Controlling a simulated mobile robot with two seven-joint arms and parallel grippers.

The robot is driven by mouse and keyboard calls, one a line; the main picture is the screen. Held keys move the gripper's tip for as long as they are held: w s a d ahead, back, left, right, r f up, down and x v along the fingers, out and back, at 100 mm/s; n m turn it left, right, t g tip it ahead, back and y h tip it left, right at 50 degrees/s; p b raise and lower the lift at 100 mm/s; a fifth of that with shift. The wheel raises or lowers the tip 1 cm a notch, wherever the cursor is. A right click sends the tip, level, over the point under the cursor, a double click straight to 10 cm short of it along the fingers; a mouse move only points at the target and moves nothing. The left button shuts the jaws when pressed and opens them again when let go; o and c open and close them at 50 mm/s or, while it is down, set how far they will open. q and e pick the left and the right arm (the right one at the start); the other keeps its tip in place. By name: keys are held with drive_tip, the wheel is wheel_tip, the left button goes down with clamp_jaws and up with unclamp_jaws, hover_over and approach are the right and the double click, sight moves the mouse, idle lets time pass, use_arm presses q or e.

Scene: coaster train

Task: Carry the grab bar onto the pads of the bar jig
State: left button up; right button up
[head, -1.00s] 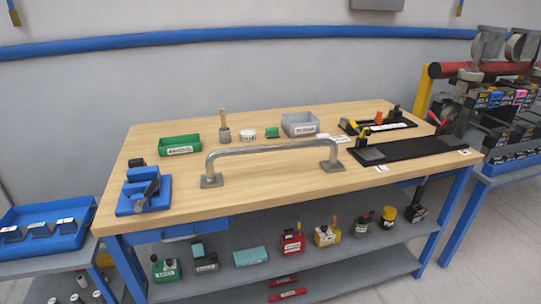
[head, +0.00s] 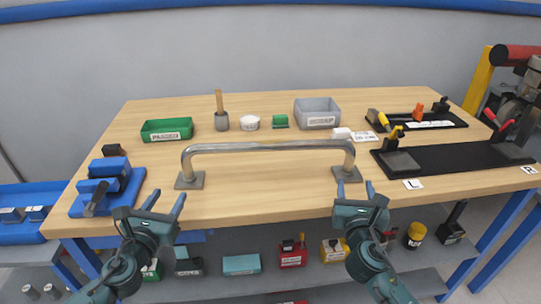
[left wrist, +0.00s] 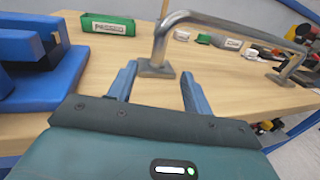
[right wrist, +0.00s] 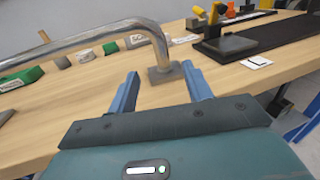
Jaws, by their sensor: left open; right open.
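The grab bar (head: 268,147) is a grey metal tube with two bent legs on square feet, standing on the wooden bench. My left gripper (head: 164,203) is open and empty in front of its left foot; the left wrist view shows that foot (left wrist: 155,68) beyond the fingertips. My right gripper (head: 372,196) is open and empty in front of the right foot, which the right wrist view shows (right wrist: 166,75) just beyond the fingers. The bar jig appears to be the black plate (head: 455,158) at the right, with pads and clamps, and labels L (head: 413,184) and R (head: 529,169).
A blue vise-like fixture (head: 108,188) stands at the bench's left. Behind the bar are a green bin (head: 167,130), a brush pot (head: 221,121), a white round container (head: 250,122) and a grey bin (head: 317,113). A second black fixture (head: 420,126) lies behind the plate.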

sight(185, 169)
use_arm(q)
drive_tip(key=shift+s, duration=0.2)
drive_tip(key=w+d, duration=0.1)
drive_tip(key=w, duration=0.7)
drive_tip(key=w+d, duration=0.1)
drive_tip(key=w, duration=0.4)
drive_tip(key=shift+d, duration=0.3)
use_arm(e)
drive_tip(key=w, duration=0.4)
drive_tip(key=w+d, duration=0.1)
drive_tip(key=w, duration=0.3)
drive_tip(key=w+d, duration=0.1)
drive_tip(key=w, duration=0.3)
drive_tip(key=shift+w+d, duration=0.25)
drive_tip(key=shift+w, duration=0.15)
use_arm(q)
drive_tip(key=shift+c, duration=0.2)
use_arm(e)
drive_tip(key=shift+c, duration=0.2)
use_arm(q)
clamp_jaws()
use_arm(e)
clamp_jaws()
use_arm(q)
drive_tip(key=shift+w+r, duration=0.1)
drive_tip(key=shift+r, duration=0.15)
use_arm(e)
drive_tip(key=shift+r, duration=0.25)
